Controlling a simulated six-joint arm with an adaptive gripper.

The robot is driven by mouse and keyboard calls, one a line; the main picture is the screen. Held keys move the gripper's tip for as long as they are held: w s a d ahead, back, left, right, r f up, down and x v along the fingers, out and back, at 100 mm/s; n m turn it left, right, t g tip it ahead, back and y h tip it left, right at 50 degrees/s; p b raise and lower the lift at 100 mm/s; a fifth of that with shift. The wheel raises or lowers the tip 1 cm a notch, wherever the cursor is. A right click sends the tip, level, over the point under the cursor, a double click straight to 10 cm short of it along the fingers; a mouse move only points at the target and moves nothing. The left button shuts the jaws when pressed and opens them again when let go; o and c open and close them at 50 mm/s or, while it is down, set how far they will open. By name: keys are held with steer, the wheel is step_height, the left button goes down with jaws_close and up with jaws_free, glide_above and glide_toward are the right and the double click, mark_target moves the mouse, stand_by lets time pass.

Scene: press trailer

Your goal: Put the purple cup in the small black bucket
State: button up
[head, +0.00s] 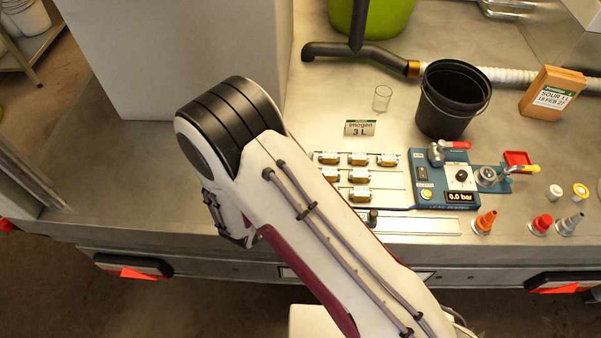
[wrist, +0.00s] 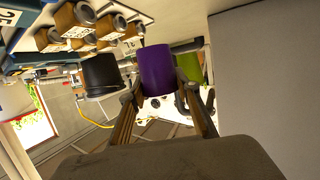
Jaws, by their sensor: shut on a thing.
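The purple cup (wrist: 157,70) is between the fingers of my gripper (wrist: 160,95) in the wrist view, and the fingers are shut on it. In the head view my arm hides the gripper and the cup. The small black bucket (head: 441,117) stands upright on the metal worktop, right of the centre in the head view, with its open top facing up. It also shows in the wrist view (wrist: 101,76), left of the cup and apart from it.
A clear glass (head: 382,98) and a label card (head: 359,128) stand left of the bucket. A green container (head: 372,15) is behind.

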steer(key=shift+f, duration=1.75)
steer(key=shift+f, duration=0.1)
steer(key=shift+f, duration=1.95)
steer(key=shift+f, duration=0.1)
steer(key=o, duration=1.3)
steer(key=shift+v, duration=6.05)
